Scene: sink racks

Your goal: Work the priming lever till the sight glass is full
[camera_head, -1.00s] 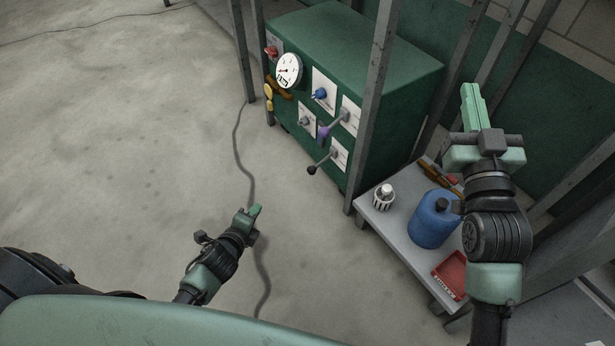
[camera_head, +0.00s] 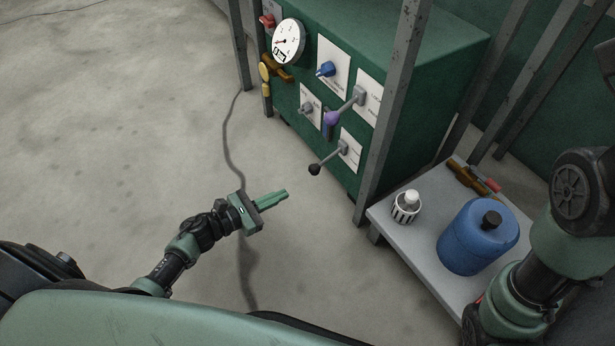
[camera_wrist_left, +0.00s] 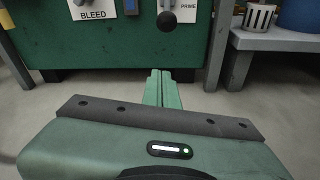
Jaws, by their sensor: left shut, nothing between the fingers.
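The priming lever (camera_head: 330,160) is a grey arm with a black ball end, on a white plate low on the green cabinet's front. In the left wrist view its black ball (camera_wrist_left: 167,21) hangs straight beyond my fingers, beside the word PRIME. My left gripper (camera_head: 284,193) is shut and empty, below and left of the ball and apart from it. Its closed fingers also show in the left wrist view (camera_wrist_left: 161,75). A narrow dark-blue upright strip (camera_head: 327,124), partly behind a purple knob, may be the sight glass; its level is not readable. My right gripper is out of view.
A grey post (camera_head: 393,110) stands right of the levers. A low bench (camera_head: 400,237) holds a blue jug (camera_head: 477,240). Open floor lies left.

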